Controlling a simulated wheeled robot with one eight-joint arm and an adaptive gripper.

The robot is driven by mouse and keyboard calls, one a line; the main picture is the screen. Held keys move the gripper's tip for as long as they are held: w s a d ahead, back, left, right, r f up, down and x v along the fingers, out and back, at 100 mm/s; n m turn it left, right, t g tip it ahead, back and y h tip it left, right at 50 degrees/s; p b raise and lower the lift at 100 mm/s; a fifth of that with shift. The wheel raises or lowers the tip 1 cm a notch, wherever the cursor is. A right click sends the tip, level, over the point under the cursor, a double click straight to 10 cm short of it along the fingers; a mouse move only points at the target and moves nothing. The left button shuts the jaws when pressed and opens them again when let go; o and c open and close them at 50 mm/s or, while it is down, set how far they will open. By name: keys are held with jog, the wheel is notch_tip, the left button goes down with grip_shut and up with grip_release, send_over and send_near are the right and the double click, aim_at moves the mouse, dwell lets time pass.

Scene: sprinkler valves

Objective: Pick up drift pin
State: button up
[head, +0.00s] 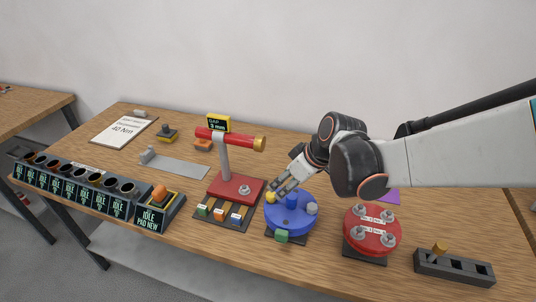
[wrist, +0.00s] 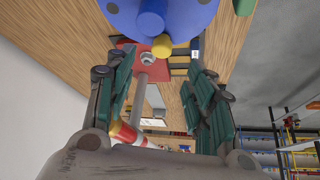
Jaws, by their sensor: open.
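No piece is plainly recognisable as the drift pin. One candidate is a short brass-coloured piece (head: 439,248) upright in a dark slotted block at the right front. My gripper (head: 277,188) is open and empty over the far left side of a blue round fixture (head: 290,218). This fixture bears a blue post, a yellow knob (head: 270,197), a grey knob (head: 312,208) and a green block (head: 282,236). In the wrist view, the yellow knob (wrist: 161,46) lies just beyond the two fingers (wrist: 160,92), apart from them.
A red stand (head: 236,187) with a red-and-brass cylinder is left of the blue fixture. A red disc (head: 371,232) with several bolts is to the right. Dark cups (head: 85,185) line the front left. The dark slotted block (head: 453,268) is near the right end. Bare wood lies between them.

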aim_at(272, 194)
jog(key=b+x, duration=0.3)
jog(key=x, duration=0.5)
jog(key=shift+a+f, duration=0.15)
jog(key=shift+f, duration=0.05)
jog(key=shift+r, duration=0.1)
jog(key=shift+c, duration=0.3)
grip_shut()
